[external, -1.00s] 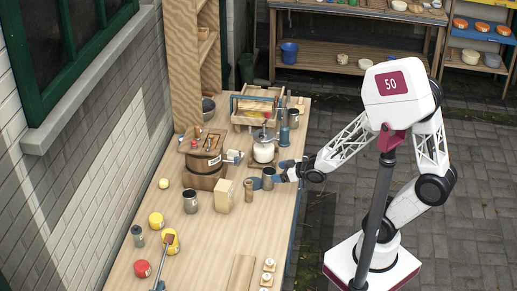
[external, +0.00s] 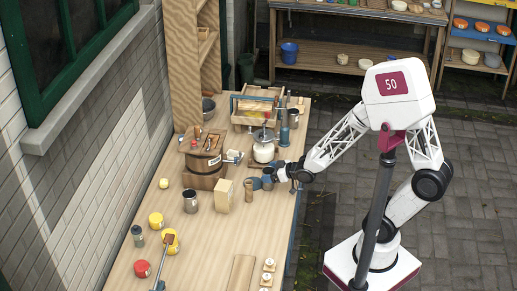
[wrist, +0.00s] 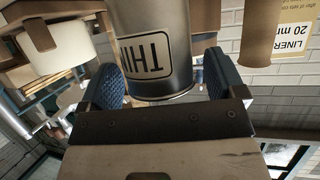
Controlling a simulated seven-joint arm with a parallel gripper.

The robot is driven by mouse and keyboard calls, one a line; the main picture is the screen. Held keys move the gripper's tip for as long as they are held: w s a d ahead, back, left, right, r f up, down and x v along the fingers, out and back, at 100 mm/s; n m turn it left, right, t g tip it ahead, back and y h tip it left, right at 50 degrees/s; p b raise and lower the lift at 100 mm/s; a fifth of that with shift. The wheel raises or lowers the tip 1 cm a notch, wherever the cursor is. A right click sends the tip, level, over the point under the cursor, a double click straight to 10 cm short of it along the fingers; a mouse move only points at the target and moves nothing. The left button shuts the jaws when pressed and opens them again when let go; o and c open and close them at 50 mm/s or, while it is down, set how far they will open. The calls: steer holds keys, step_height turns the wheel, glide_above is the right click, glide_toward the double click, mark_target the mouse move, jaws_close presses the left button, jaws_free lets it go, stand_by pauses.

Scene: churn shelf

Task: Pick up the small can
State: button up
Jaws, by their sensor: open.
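A small grey metal can (external: 267,182) stands near the bench's right edge. In the wrist view, the can (wrist: 155,50) shows upside down, with a framed label of which "THIN" can be partly read. My gripper (external: 262,179) is open, its blue padded fingers on either side of the can. In the wrist view, my gripper (wrist: 162,82) has one finger left and one right of the can, with a small gap showing at the right. Whether the left finger touches is unclear.
A wooden peg-like piece (external: 248,190) stands close to the can, with a pale block (external: 224,196) to its left. A larger grey can (external: 190,202) is farther left. The bench front-centre has free room.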

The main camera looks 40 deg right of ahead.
steer(key=shift+w+a+f, duration=0.2)
steer(key=shift+w+a, duration=0.05)
steer(key=shift+w, duration=0.15)
stand_by(0.3)
steer(key=c, duration=1.1)
steer(key=shift+o, duration=0.2)
steer(key=shift+r, duration=0.2)
steer(key=shift+r, duration=0.5)
steer(key=s+a+f+v, duration=0.1)
steer(key=s+f+v, duration=0.1)
steer(key=v, duration=1.4)
steer(key=shift+a+f, duration=0.15)
steer(key=shift+a, duration=0.2)
steer(key=shift+s, duration=0.15)
